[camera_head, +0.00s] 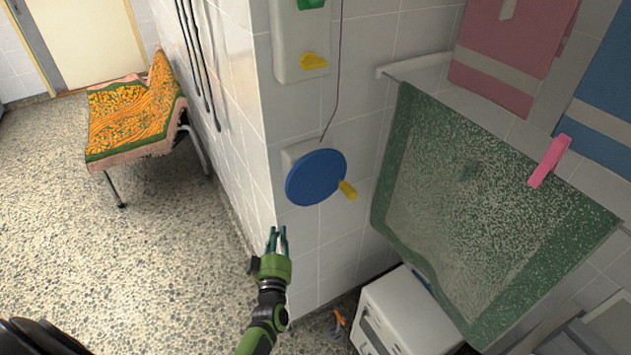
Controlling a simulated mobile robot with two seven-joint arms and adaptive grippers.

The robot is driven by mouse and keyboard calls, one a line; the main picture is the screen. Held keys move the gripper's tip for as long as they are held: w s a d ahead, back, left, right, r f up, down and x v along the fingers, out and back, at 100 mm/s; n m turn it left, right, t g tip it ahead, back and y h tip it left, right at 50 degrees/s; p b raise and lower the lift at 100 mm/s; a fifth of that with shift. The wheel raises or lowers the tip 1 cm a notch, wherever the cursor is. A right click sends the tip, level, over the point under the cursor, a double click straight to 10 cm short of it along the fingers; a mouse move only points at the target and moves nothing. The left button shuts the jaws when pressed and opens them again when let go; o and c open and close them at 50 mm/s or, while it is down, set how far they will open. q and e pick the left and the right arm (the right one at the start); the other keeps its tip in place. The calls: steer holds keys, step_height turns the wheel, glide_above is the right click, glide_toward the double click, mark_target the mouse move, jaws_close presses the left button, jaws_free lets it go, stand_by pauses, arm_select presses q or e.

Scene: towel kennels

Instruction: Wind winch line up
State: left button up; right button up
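The winch is a blue round disc (316,177) on the white tiled wall, with a short yellow handle (347,189) at its lower right. A thin dark purple line (338,85) runs up the wall from above the disc and leaves the top of the picture. My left gripper (277,236) is below and left of the disc, apart from it, with its fingers pointing up. A narrow gap shows between the fingers and nothing is in it. My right gripper is not in view.
A wall panel (286,45) with a yellow knob (313,61) sits above the winch. A green towel (480,200) hangs at right with a pink clip (549,160). A white box (405,315) stands below. An orange-covered bench (130,115) stands at left; speckled floor is free.

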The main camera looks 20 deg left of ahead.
arm_select(q)
steer(key=o, duration=0.4)
steer(key=shift+s+d, duration=0.25)
steer(key=shift+d, duration=0.15)
steer(key=shift+o, duration=0.6)
steer(key=s+d+p, duration=0.1)
steer(key=s+d, duration=0.3)
steer(key=d, duration=0.1)
steer(key=shift+s+d+p, duration=0.15)
steer(key=shift+d+p, duration=0.1)
steer(key=shift+p, duration=0.15)
steer(key=shift+s+d, duration=0.35)
steer(key=shift+d, duration=0.15)
